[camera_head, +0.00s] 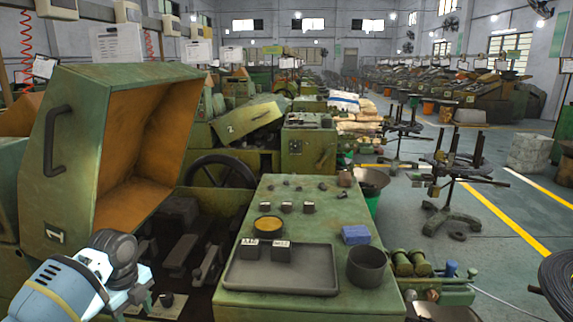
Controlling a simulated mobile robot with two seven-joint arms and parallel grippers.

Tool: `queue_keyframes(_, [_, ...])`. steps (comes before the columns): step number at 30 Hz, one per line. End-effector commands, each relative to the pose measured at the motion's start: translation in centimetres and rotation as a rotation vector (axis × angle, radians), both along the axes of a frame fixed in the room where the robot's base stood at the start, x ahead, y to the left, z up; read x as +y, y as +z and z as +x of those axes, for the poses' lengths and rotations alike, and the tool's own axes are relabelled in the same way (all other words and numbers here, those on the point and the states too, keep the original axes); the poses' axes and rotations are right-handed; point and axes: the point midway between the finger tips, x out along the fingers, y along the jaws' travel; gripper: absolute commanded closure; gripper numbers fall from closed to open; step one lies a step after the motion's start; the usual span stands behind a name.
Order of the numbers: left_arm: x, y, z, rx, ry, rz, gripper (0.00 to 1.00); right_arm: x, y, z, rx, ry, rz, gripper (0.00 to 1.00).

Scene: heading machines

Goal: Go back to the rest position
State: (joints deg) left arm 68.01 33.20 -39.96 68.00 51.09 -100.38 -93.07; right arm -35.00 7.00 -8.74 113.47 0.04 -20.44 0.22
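My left arm (65,290), in blue and white with a dark round joint, comes in at the lower left, in front of the open machine. Its end, with what looks like my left gripper (148,300), is at the bottom edge beside the green machine top. The fingers are too small and cut off to tell if they are open or shut. Nothing held can be made out there. My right gripper is not in view.
The green machine top (228,302) carries a dark tray (310,270) with two dark blocks, a yellow-filled cup (268,227), a blue block (356,235) and a dark bowl (367,267). An open hood (90,150) stands at left. Floor at right has free room.

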Motion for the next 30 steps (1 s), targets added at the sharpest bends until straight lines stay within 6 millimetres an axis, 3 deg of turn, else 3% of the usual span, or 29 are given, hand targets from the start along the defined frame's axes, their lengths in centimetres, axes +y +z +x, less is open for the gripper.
queue_keyframes(1, [0.0,0.0,0.0,0.0,0.0,0.0,0.45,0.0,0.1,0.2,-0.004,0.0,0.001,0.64])
queue_keyframes(8, [-3.2,-5.8,-1.5,-0.049,0.093,-0.034,0.45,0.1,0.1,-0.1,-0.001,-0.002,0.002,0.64])
queue_keyframes(14, [-6.6,-11.4,-4.0,-0.102,0.215,-0.093,0.45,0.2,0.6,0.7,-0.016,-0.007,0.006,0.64])
queue_keyframes(21, [-11.7,-18.6,-9.6,-0.179,0.455,-0.227,0.45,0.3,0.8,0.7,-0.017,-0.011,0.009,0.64])
queue_keyframes(30, [-16.1,-23.7,-18.2,-0.249,0.822,-0.423,0.45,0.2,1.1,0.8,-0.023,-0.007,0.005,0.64])
